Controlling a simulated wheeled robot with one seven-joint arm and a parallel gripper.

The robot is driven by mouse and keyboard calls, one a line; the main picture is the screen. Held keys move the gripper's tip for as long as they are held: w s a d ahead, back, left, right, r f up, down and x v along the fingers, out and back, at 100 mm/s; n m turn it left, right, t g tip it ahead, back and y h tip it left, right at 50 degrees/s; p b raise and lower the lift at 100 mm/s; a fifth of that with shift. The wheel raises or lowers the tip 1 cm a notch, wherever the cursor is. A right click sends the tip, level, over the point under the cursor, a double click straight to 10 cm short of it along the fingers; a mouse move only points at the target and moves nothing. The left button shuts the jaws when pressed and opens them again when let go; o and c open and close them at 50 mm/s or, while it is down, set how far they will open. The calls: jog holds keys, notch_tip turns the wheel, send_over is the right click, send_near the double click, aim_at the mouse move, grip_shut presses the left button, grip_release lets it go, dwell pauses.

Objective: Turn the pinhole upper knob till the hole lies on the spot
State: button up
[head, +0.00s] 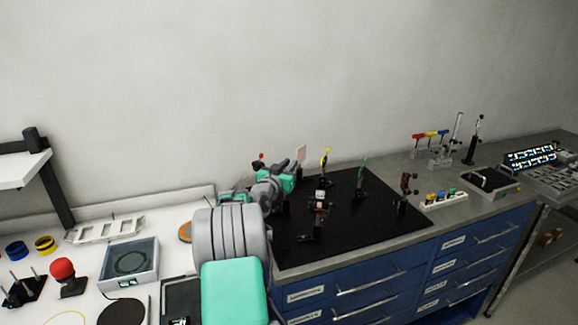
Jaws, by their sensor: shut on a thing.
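My gripper (291,168) is at the back left of the black optical board (340,235), with my arm reaching in from the front. Its jaws are shut on a small part there, which fits the pinhole upper knob, but the knob is too small and covered to make out. A pale pinkish plate (301,153) stands upright just behind the jaws. My arm hides most of the mount there. The hole and the light spot cannot be made out in this view.
On the board stand a yellow-topped post (325,163), a green-topped post (362,176), a dark mount with a pale top (319,203) and a dark red mount (405,185). A white strip with coloured knobs (443,200) lies right of the board.

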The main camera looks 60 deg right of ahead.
grip_shut()
jog(key=shift+t, duration=0.3)
jog(key=shift+w+a+n+t+y+b, duration=0.15)
jog(key=shift+n+t+y+b, duration=0.35)
jog(key=shift+n+t+b, duration=0.75)
jog(key=shift+w+n+t+y+b, duration=0.3)
jog(key=shift+n+t+y+b, duration=0.35)
jog(key=shift+t, duration=0.9)
jog(key=shift+w+a+n+t+y+b, duration=0.1)
jog(key=shift+w+n+t+y+b, duration=0.2)
jog(key=shift+n+t+b, duration=1)
